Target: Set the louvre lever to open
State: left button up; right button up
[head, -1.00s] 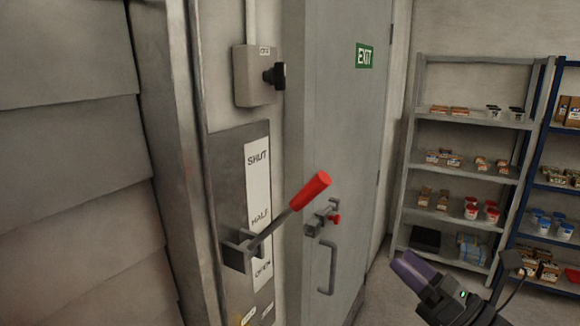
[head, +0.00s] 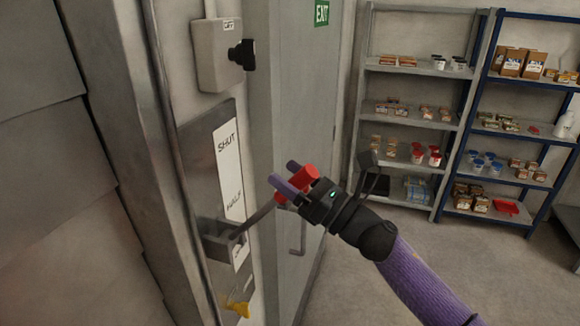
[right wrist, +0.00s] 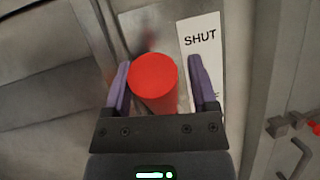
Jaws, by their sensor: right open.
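The louvre lever is a grey bar with a red grip (head: 311,173), rising up and right from a bracket (head: 216,243) on a grey wall plate. The plate's white strip (head: 228,165) reads SHUT at the top and HALF lower down; the lettering below is partly hidden by the bracket and bar. My right gripper (head: 282,171) is open, its purple fingers on either side of the red grip. In the right wrist view the round red grip end (right wrist: 153,82) sits between the fingers, with a gap visible on the right. My left gripper is out of view.
A grey switch box (head: 217,55) with a black knob is above the plate. A yellow part (head: 238,306) is below. A grey door (head: 290,110) with an EXIT sign stands right beside it. Stocked shelves (head: 415,70) stand behind; the floor before them is clear.

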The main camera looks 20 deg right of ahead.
jog(key=shift+w, duration=0.1)
jog(key=shift+c, duration=0.2)
grip_shut()
dwell(1.2)
